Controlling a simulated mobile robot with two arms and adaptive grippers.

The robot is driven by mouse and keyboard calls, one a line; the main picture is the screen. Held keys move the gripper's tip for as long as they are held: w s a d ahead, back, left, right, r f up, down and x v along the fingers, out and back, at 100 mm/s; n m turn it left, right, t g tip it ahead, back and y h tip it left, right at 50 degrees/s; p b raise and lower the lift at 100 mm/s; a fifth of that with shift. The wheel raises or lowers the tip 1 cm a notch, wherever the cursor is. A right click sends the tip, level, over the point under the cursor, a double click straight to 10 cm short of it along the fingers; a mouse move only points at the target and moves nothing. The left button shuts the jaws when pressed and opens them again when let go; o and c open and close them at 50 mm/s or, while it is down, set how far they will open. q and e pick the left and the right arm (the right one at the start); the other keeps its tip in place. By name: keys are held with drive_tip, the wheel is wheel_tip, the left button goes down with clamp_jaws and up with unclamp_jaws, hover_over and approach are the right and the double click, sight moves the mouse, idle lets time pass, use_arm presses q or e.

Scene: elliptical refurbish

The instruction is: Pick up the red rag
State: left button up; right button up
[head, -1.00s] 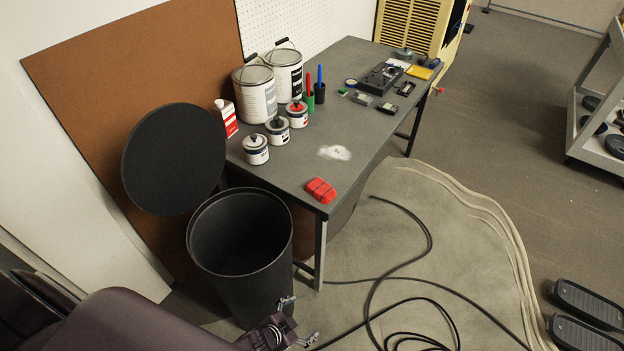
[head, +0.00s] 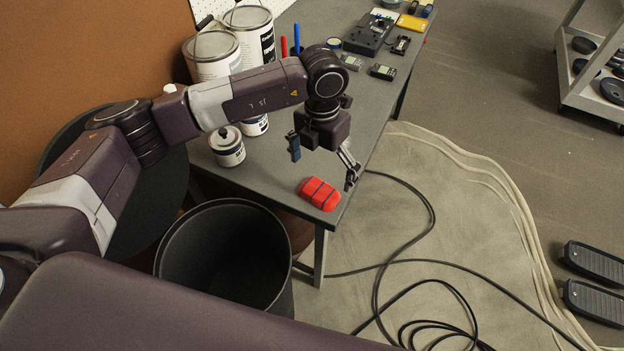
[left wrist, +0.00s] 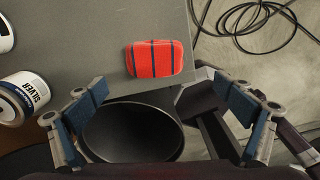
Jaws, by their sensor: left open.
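The red rag (head: 320,194) is a folded red bundle with dark bands, lying on the grey table (head: 262,176) near its front corner. It also shows in the left wrist view (left wrist: 154,58), near the table's edge and ahead of the fingers. My left gripper (head: 322,168) is open and empty above the table, just behind the rag in the head view. In the left wrist view its two fingers (left wrist: 165,115) are spread wide, with the rag between their lines but apart from them. My right gripper is not in view.
A black open bin (head: 226,250) stands below the table's front edge. Paint cans (head: 228,147) stand at the table's left, partly hidden by my left arm. Small devices (head: 382,72) lie farther back. Black cables (head: 420,262) lie on the floor.

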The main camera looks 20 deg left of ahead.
sight(319, 189)
use_arm(q)
drive_tip(key=shift+w+a+f, duration=0.15)
drive_tip(key=shift+a+f, duration=0.05)
drive_tip(key=shift+a, duration=0.15)
drive_tip(key=shift+s+d+f+p, duration=0.1)
drive_tip(key=shift+f+p, duration=0.15)
drive_tip(key=shift+f, duration=0.35)
drive_tip(key=shift+s+d+f+p, duration=0.1)
drive_tip(key=shift+f+p, duration=0.1)
drive_tip(key=shift+f, duration=0.4)
drive_tip(key=f, duration=0.2)
drive_tip(key=f+p, duration=0.1)
drive_tip(key=shift+w+a+f, duration=0.15)
drive_tip(key=shift+w+f, duration=0.1)
drive_tip(key=shift+f, duration=0.5)
drive_tip(key=c, duration=1.2)
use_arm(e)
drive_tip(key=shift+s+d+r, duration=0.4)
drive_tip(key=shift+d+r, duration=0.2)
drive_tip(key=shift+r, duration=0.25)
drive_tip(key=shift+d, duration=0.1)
